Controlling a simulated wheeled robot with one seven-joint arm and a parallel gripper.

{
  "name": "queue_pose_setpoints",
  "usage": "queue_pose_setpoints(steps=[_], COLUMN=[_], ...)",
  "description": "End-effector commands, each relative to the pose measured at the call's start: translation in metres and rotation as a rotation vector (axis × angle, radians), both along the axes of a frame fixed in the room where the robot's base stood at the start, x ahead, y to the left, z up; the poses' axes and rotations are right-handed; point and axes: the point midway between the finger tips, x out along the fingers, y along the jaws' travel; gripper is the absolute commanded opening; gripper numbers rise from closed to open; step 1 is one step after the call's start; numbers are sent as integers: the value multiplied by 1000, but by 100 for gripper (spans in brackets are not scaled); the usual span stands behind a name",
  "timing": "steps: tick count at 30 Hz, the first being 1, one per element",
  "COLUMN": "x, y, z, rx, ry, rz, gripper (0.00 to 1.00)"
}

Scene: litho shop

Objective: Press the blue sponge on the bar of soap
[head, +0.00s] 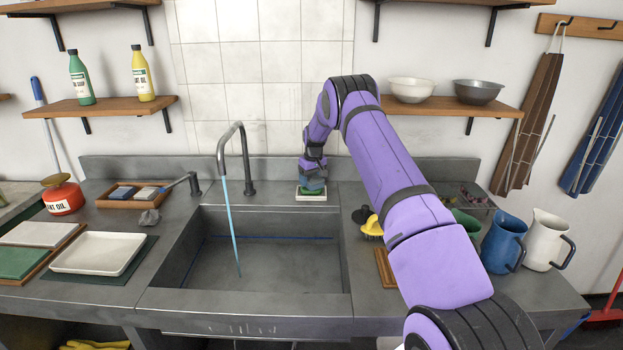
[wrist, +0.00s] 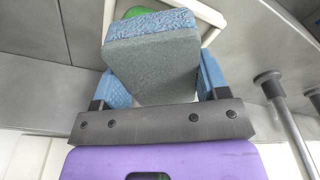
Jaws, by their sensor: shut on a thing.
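My gripper (head: 313,178) points down over the ledge behind the sink, right of the faucet. It is shut on a blue sponge (wrist: 150,65), a block with a bright blue layer and a duller grey-blue body, held between two blue fingers. The sponge also shows in the head view (head: 314,184). The green bar of soap (head: 311,191) lies in a white dish (head: 311,197) right under the sponge. In the wrist view a green bit of soap (wrist: 139,11) shows past the sponge; the rest is hidden. I cannot tell whether sponge and soap touch.
The faucet (head: 247,160) runs water into the sink (head: 200,265) left of my arm. A wooden tray (head: 108,202) with small blocks stands at left. A yellow brush (head: 371,227), a blue jug (head: 503,242) and a white jug (head: 545,238) stand at right.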

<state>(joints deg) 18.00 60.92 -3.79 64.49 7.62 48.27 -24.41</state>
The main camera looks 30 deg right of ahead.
Motion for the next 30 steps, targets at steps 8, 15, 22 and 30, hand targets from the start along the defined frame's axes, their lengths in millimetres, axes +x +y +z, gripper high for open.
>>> queue_pose_setpoints(steps=[8, 15, 22, 30], x=[0, 0, 0, 0], y=[0, 0, 0, 0], z=[0, -1, -3, -6], rx=[0, 0, 0, 0], ry=[0, 0, 0, 0], rz=[0, 0, 0, 0], gripper=[46, 46, 46, 46])
